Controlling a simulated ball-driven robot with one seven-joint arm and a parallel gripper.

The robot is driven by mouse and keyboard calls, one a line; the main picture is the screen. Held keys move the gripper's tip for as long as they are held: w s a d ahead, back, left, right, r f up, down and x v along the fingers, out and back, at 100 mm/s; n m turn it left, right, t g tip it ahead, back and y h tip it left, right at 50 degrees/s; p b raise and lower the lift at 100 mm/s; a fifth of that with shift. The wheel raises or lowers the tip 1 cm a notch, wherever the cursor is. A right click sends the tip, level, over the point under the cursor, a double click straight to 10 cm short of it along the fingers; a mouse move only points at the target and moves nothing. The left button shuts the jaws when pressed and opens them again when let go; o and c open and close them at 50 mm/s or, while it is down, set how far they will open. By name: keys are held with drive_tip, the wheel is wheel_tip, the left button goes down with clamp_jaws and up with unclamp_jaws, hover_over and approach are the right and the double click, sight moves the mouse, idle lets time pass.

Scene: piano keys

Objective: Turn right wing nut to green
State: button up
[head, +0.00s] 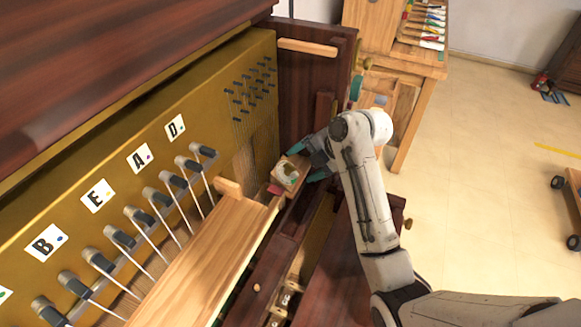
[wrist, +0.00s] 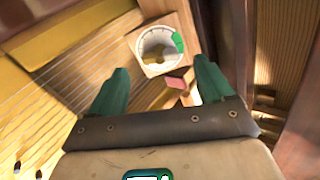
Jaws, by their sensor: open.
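A square wooden block (wrist: 182,23) carries a round white dial (wrist: 146,40) with a green section (wrist: 178,42) on its right side. A small brass-coloured shape, apparently the wing nut (wrist: 157,52), shows inside the dial; its exact angle is hard to tell. In the head view the block (head: 291,186) sits at the right end of the wooden rail. My gripper (wrist: 161,66) is open, with its green fingers apart and nothing between them. The fingers point toward the block from its near side. In the head view my gripper (head: 308,155) is beside the block, and the wing nut is too small to make out.
A small pink-red piece (wrist: 176,83) is just below the block. Strings and a gold panel (head: 90,160) lie to the left. A dark wooden side wall (head: 305,85) stands close behind the block. A wooden bench (head: 425,60) with tools is beyond, with open floor (head: 480,180) to the right.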

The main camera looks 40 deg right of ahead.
drive_tip(key=p+v, duration=0.5)
drive_tip(key=v, duration=0.2)
idle(0.7)
idle(0.5)
drive_tip(key=s+a+f+m+g, duration=0.1)
drive_tip(key=s+a+f+m, duration=0.2)
drive_tip(key=s+a+m, duration=0.1)
drive_tip(key=s+a+f+m+g+h, duration=0.1)
drive_tip(key=s+a+f+m+g, duration=0.1)
drive_tip(key=s+a+f+m, duration=0.2)
drive_tip(key=s+a+f+m+g, duration=0.2)
drive_tip(key=s+a+f+m, duration=0.2)
drive_tip(key=s+a+m, duration=0.2)
drive_tip(key=shift+s+a, duration=0.55)
drive_tip(key=shift+s, duration=0.1)
drive_tip(key=s+m, duration=0.2)
drive_tip(key=s+m+g+h, duration=0.1)
drive_tip(key=s, duration=0.1)
drive_tip(key=s+a+m, duration=0.1)
drive_tip(key=s+m, duration=0.1)
drive_tip(key=s, duration=0.1)
drive_tip(key=shift+s+a+f+m+h, duration=0.1)
drive_tip(key=shift+f+m+h, duration=0.2)
drive_tip(key=shift+h, duration=0.1)
drive_tip(key=shift+s+m+g, duration=0.3)
drive_tip(key=shift+s, duration=0.05)
